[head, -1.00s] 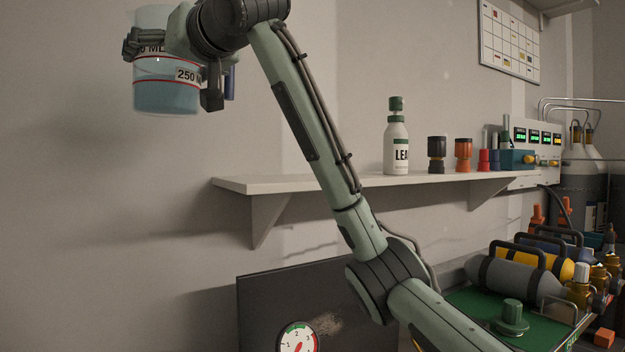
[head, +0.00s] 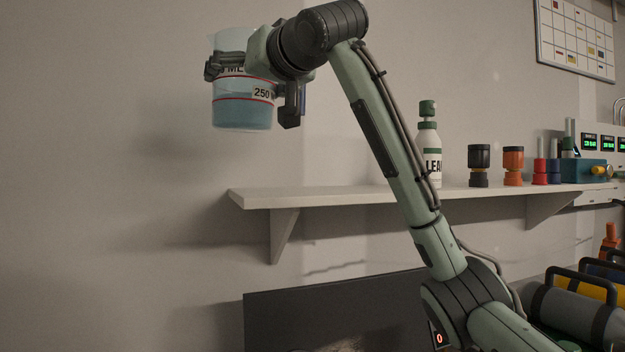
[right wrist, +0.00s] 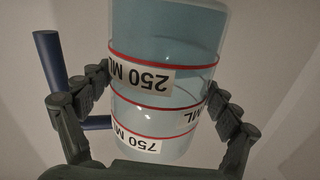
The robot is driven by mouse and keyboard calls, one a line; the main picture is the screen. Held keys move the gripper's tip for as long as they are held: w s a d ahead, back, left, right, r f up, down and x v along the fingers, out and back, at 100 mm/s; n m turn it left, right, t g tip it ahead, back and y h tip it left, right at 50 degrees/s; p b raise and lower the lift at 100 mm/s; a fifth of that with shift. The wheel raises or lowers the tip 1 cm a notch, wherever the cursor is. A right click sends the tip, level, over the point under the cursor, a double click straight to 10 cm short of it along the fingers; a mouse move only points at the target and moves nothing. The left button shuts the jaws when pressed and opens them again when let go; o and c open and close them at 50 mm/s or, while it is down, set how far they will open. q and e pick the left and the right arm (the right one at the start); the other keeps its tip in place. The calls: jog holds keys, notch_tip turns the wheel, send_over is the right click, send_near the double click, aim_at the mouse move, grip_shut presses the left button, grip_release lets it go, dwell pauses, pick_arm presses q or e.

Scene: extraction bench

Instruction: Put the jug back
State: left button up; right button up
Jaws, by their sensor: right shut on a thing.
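The jug (head: 243,112) is a clear vessel with red lines, white volume labels and bluish liquid in its lower part. My left gripper is not in view.
On the shelf stand a white leak-spray bottle (head: 431,150), a black fitting (head: 479,165), an orange fitting (head: 513,166) and red and blue parts (head: 541,172). A dark panel (head: 330,305) is below. Gas cylinders (head: 570,315) lie at lower right. A chart (head: 577,38) hangs above.

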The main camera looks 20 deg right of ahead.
jog(key=d+f, duration=0.3)
jog(key=w+d+f, duration=0.1)
jog(key=d+f, duration=0.2)
jog(key=d, duration=0.1)
jog(key=w+d+f, duration=0.1)
jog(key=d+f, duration=0.3)
jog(key=shift+f, duration=0.25)
jog(key=o, duration=1.5)
jog(key=shift+f, duration=0.1)
jog(key=shift+o, duration=0.7)
jog(key=shift+s, duration=0.1)
jog(key=shift+s, duration=0.25)
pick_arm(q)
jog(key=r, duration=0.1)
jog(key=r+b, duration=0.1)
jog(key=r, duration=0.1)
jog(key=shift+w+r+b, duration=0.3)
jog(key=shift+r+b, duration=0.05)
pick_arm(e)
jog(key=v, duration=1.1)
jog(key=shift+s, duration=0.2)
